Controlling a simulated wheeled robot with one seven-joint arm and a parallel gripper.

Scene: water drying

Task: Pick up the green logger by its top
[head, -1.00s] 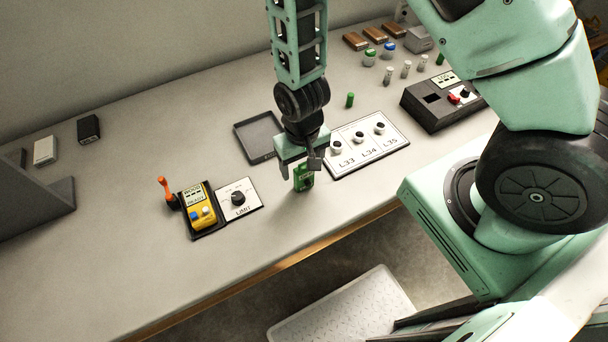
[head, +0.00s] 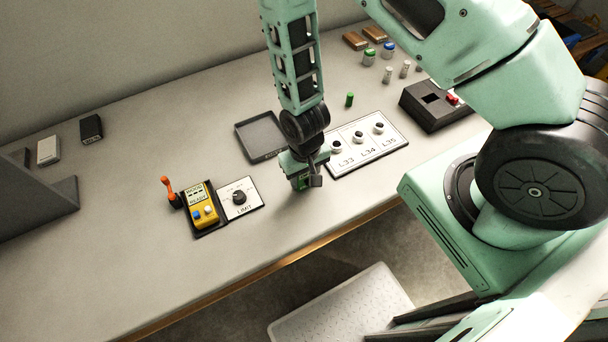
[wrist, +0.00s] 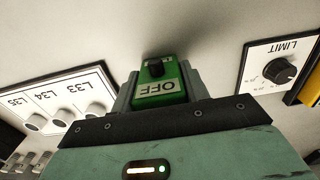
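The green logger (wrist: 166,72) stands between the two fingers of my gripper (wrist: 163,92) in the wrist view. It has a dark knob on its face and a label reading OFF. One finger is close on each side of it, and I cannot tell whether they press on it. In the head view my gripper (head: 307,183) is low over the table and hides most of the green logger (head: 298,184). The logger seems to be at table height.
A panel marked L33, L34, L35 (head: 370,154) lies to the right and a LIMIT dial plate (head: 248,207) to the left. A yellow device (head: 205,214) is beyond the plate. A dark empty tray (head: 243,128) lies behind. The table's front edge is near.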

